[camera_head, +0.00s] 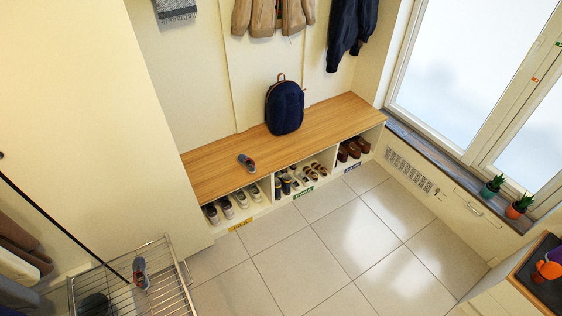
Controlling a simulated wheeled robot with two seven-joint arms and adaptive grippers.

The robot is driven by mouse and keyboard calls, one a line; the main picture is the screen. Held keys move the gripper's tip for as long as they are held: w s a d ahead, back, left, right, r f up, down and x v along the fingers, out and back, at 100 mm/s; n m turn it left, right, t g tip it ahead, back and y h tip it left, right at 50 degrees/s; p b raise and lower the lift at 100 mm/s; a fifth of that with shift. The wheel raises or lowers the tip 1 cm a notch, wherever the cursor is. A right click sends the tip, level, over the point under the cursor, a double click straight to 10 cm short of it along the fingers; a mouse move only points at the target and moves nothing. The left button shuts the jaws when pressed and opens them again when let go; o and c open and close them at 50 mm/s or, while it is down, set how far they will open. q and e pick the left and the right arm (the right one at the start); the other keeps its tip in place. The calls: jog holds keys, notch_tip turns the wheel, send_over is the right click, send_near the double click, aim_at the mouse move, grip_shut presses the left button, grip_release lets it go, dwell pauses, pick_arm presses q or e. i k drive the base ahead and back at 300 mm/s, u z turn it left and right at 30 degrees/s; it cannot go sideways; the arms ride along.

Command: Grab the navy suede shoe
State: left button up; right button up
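Neither of my grippers shows in the head view. No shoe can be picked out for certain as navy suede. A dark pair (285,185) stands at the left of the middle cubby under the bench and is too small to tell its colour or material. A dark shoe (95,304) sits on the wire rack (165,300) at lower left, partly cut off by the frame's bottom edge. A grey-blue shoe with red parts (247,162) lies on the wooden bench top (215,175). A similar shoe (140,273) stands on the rack.
The left cubby holds several sneakers (227,207); sandals (315,170) and brown shoes (349,151) fill others. A navy backpack (285,107) stands on the bench. Potted plants (520,206) line the windowsill. An orange mug (549,267) is at lower right. The tiled floor (310,255) is clear.

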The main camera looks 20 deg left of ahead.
aim_at(246, 161)
jog(key=z, duration=0.05)
jog(key=i, duration=2.25)
jog(key=u, duration=2.15)
